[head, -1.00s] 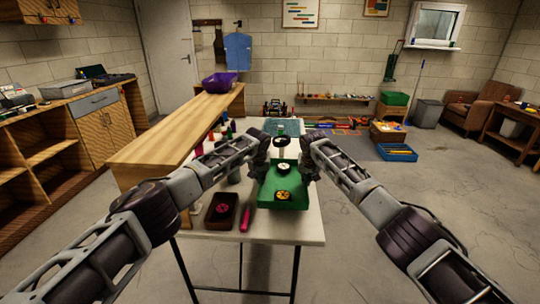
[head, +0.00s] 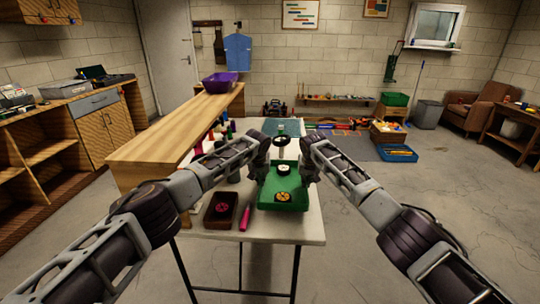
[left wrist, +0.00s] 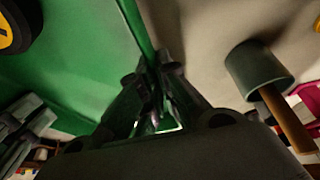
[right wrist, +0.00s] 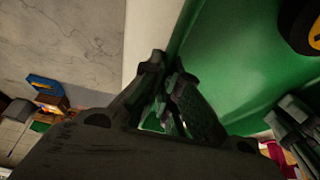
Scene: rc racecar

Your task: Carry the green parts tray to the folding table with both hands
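The green parts tray (head: 296,200) is on or just above the white-topped table (head: 305,228), which has thin dark legs. A yellow-hubbed wheel (head: 283,197) and a white-hubbed wheel (head: 283,169) lie in it. My left gripper (head: 262,171) is at the tray's left side and my right gripper (head: 306,172) at its right side. In the left wrist view, the fingers (left wrist: 155,95) close around the tray's edge. In the right wrist view, the fingers (right wrist: 170,95) do the same on the opposite edge. The fingertips are partly hidden.
A dark red-brown box (head: 220,212) and a pink marker (head: 245,217) lie left of the tray. Bottles (head: 199,146) stand along the wooden bench (head: 165,133). A black wheel on a white stand (head: 281,143) stands behind the tray.

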